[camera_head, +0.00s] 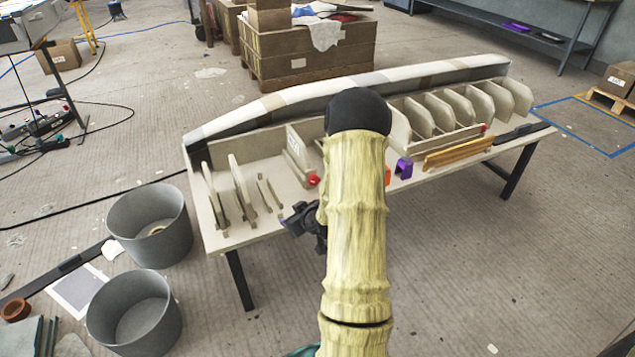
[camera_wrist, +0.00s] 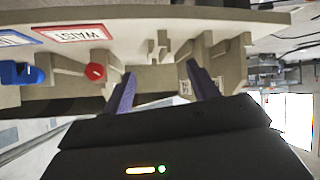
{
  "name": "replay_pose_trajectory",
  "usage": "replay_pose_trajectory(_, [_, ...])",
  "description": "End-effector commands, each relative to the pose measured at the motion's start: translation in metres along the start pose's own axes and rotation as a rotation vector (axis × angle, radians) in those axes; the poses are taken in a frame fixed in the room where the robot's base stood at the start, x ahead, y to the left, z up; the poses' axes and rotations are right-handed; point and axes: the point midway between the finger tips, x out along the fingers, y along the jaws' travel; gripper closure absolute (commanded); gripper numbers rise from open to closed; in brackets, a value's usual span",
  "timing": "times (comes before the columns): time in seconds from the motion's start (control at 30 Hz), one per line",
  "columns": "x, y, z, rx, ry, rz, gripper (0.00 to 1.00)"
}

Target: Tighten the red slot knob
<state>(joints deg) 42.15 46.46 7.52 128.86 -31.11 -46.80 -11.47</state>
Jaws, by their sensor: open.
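A red round knob (camera_wrist: 95,72) shows in the wrist view just left of the left finger, low on the beige bench structure. A faint pale mark is on its face. A red knob also shows in the head view (camera_head: 313,180), on the front of the table just left of my arm. My gripper (camera_wrist: 163,88) is open, with two purple fingers apart and nothing between them. The knob is outside the fingers. In the head view my gripper (camera_head: 302,222) is dark, in front of the table edge and partly hidden by my arm.
The table (camera_head: 235,215) carries a long mould (camera_head: 330,95) with upright ribs. A purple piece (camera_head: 404,168) lies right of my arm, and a second small red part (camera_head: 483,127) is farther right. Two grey bins (camera_head: 147,222) (camera_head: 135,312) stand on the floor at left.

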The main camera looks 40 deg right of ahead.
Motion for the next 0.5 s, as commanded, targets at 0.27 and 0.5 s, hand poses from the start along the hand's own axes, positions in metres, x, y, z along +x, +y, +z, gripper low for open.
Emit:
replay_pose_trajectory(0.27, [0.001,0.070,0.048,0.097,0.327,0.082,0.41])
replay_pose_trajectory(0.5, [-0.025,0.106,0.081,0.170,0.573,0.189,0.41])
